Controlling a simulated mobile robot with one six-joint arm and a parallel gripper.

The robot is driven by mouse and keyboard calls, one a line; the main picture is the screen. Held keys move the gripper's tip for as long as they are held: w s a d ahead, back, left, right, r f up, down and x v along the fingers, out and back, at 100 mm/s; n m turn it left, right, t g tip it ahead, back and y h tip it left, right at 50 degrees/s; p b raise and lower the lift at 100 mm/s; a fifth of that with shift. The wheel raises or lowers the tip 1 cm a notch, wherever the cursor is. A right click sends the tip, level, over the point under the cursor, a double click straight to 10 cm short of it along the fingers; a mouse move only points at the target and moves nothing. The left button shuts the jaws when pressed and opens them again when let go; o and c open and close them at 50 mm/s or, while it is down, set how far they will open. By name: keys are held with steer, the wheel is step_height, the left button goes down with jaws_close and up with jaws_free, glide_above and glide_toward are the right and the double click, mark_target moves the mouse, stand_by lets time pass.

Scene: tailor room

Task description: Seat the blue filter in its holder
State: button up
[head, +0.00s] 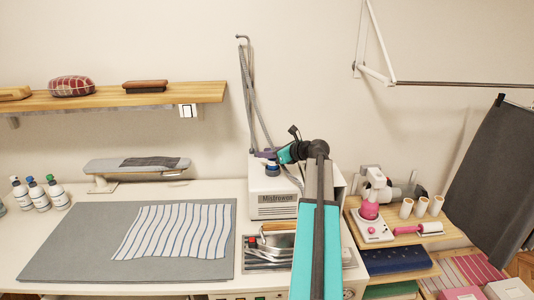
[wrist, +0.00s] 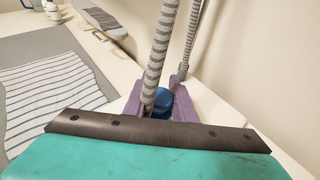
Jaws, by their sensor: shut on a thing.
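My gripper (wrist: 160,103) has purple fingers and is shut on the blue filter (wrist: 163,97), a round blue piece seen between them in the wrist view. A grey hose crosses in front and hides part of it. In the head view my gripper (head: 265,155) is just over the top of the white Mistrowan box (head: 273,199), with a bit of blue showing under the fingers. I cannot make out the holder in either view. Whether the filter touches the box top is also not clear.
A grey ribbed hose (head: 247,95) hangs from a wall hook down behind my gripper. A metal tray (head: 268,252) with tools lies in front of the box. Striped cloth (head: 175,232) lies on a grey mat to the left. A small ironing board (head: 135,164) stands behind it.

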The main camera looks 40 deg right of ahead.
steer(key=shift+f, duration=0.6)
stand_by(0.7)
steer(key=o, duration=0.8)
steer(key=shift+s, duration=0.1)
steer(key=a+p+v, duration=0.1)
steer(key=p+v, duration=0.3)
steer(key=v, duration=0.6)
steer(key=shift+s+d+r+p, duration=0.15)
steer(key=shift+s+d+p, duration=0.2)
steer(key=shift+d, duration=0.2)
stand_by(0.3)
stand_by(1.0)
